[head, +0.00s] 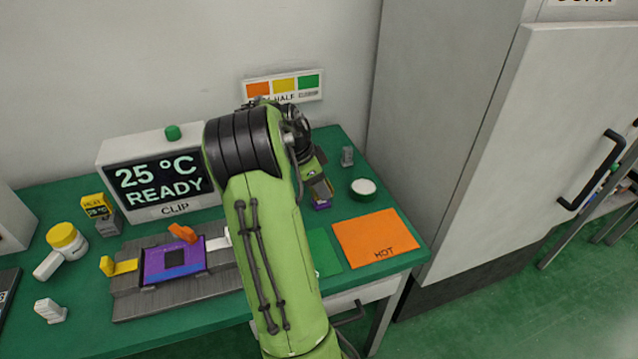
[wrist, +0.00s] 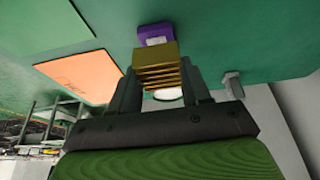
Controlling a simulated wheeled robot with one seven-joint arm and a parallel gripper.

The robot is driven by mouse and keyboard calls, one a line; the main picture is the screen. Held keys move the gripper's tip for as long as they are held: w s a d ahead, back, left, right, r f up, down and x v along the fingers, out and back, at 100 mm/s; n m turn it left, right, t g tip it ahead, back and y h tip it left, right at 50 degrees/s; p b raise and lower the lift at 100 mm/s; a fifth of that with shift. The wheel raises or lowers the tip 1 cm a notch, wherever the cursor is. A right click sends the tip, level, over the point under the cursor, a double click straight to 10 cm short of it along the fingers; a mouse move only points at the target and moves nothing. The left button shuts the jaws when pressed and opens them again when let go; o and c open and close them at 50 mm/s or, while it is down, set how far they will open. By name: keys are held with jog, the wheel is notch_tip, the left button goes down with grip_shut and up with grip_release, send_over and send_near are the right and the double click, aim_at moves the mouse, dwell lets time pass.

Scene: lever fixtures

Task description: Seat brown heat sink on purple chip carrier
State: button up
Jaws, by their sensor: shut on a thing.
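The brown heat sink (wrist: 157,68), a finned golden-brown block, is between the two fingers of my gripper (wrist: 158,80), which is shut on it. A small purple block (wrist: 155,34) shows just beyond the heat sink; I cannot tell whether they touch. In the head view my gripper (head: 319,187) points down at the right part of the green table, with the purple block (head: 322,206) below it. The purple chip carrier (head: 160,269), with a dark square in its middle, lies on the grey fixture (head: 135,305) at the left, well apart from my gripper.
An orange lever (head: 184,233) and a yellow lever (head: 120,267) are at the fixture. A display box (head: 160,175) reading 25 °C READY stands behind. An orange HOT mat (head: 376,238), a white round container (head: 363,188) and a small grey piece (head: 347,156) lie at right.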

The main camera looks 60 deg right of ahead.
jog(key=shift+f+b, duration=0.3)
jog(key=shift+f, duration=0.2)
jog(key=shift+f+b, duration=0.55)
jog(key=shift+f, duration=0.05)
jog(key=o, duration=1.6)
jog(key=shift+c, duration=0.2)
jog(key=shift+r+p, duration=2.8)
jog(key=shift+r, duration=0.75)
